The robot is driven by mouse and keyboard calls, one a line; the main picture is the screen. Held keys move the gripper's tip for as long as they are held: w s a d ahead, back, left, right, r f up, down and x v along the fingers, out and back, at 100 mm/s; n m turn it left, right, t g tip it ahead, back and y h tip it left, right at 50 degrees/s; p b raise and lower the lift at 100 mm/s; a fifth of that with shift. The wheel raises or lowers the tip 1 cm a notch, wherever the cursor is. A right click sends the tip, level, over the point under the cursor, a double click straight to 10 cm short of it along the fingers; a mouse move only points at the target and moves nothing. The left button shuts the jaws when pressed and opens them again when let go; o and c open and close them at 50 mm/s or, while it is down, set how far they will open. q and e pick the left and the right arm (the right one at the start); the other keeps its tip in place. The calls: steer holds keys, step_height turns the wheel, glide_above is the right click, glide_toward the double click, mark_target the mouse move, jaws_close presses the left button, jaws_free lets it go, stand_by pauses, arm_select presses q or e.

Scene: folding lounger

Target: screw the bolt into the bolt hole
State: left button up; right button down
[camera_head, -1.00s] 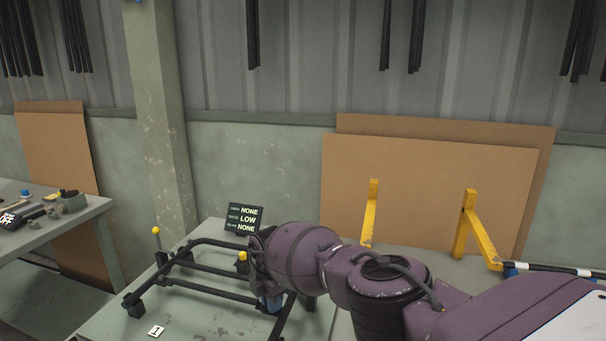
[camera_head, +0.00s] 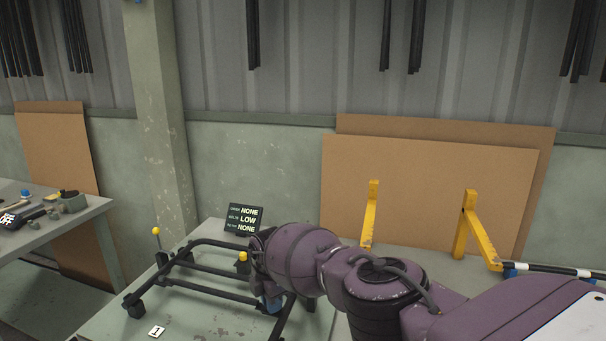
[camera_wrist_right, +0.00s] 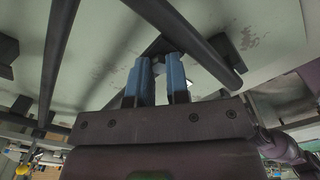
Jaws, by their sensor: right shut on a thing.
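The black tubular lounger frame (camera_head: 215,270) lies on the pale green table. My right gripper (camera_head: 270,303) is down at the frame's right side, largely hidden behind my purple wrist. In the right wrist view its blue fingers (camera_wrist_right: 160,75) point at dark tubes that meet just beyond the tips. I cannot make out the bolt hole. My left gripper is not in view.
Yellow-knobbed levers (camera_head: 156,231) stand at the frame. A small black display (camera_head: 243,219) reads NONE, LOW, NONE. Yellow brackets (camera_head: 466,225) stand to the right beside a striped bar (camera_head: 560,269). A side table (camera_head: 60,230) with tools is at left.

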steer(key=c, duration=1.4)
jaws_free()
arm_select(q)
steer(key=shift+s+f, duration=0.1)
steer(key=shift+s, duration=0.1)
arm_select(e)
steer(key=shift+o, duration=0.2)
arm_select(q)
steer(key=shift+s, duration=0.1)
arm_select(e)
step_height(320, 180, up, 5)
steer(key=p, duration=0.3)
steer(key=shift+f, duration=0.2)
steer(key=shift+r+p, duration=0.75)
steer(key=shift+p, duration=0.3)
steer(key=shift+r+p, duration=0.5)
steer(key=shift+p, duration=0.2)
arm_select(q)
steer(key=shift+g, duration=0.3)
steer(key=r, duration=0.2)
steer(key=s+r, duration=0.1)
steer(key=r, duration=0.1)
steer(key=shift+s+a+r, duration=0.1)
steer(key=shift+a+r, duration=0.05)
